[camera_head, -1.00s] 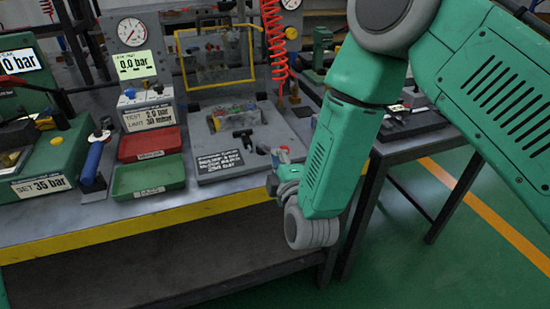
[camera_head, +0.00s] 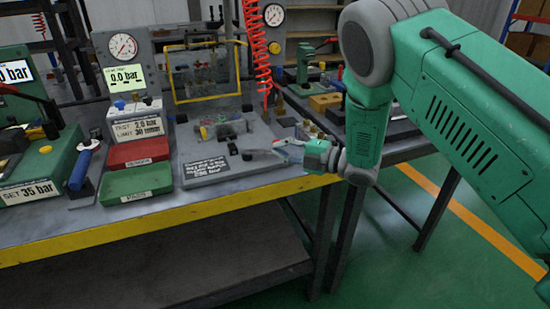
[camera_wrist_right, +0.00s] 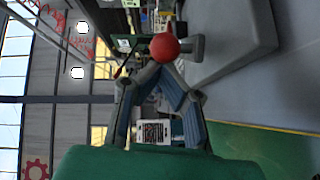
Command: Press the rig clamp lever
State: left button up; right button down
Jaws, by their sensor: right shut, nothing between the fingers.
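A red ball knob (camera_wrist_right: 165,46) on a short grey stem shows in the right wrist view, just beyond my fingertips; I take it for the clamp lever's end. In the head view a small red spot (camera_head: 278,143) shows at the right edge of the grey rig plate (camera_head: 205,170), partly hidden by my fingers. My right gripper (camera_head: 280,152) points left at that edge, low over the bench. Its fingers meet at the tips in the wrist view (camera_wrist_right: 158,72), shut and empty. Contact with the knob cannot be told. My left gripper is out of view.
On the rig plate stand a valve block (camera_head: 226,128) and a yellow-framed clear guard (camera_head: 207,72). A red tray (camera_head: 138,152) and a green tray (camera_head: 136,183) lie to the left. A red coiled hose (camera_head: 256,50) hangs behind. The yellow bench edge (camera_head: 160,219) runs in front.

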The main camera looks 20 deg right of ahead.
jog(key=shift+w+d+n+g+y, duration=0.25)
jog(key=shift+w+n+g+y, duration=0.1)
jog(key=shift+n+g+y, duration=0.2)
jog(key=shift+w+d+f+m+b, duration=0.1)
jog(key=shift+w+d+m+b, duration=0.25)
jog(key=shift+w+d, duration=0.85)
jog(key=shift+w+a, duration=0.15)
jog(key=shift+w, duration=0.05)
jog(key=shift+w, duration=0.1)
jog(key=shift+a, duration=0.1)
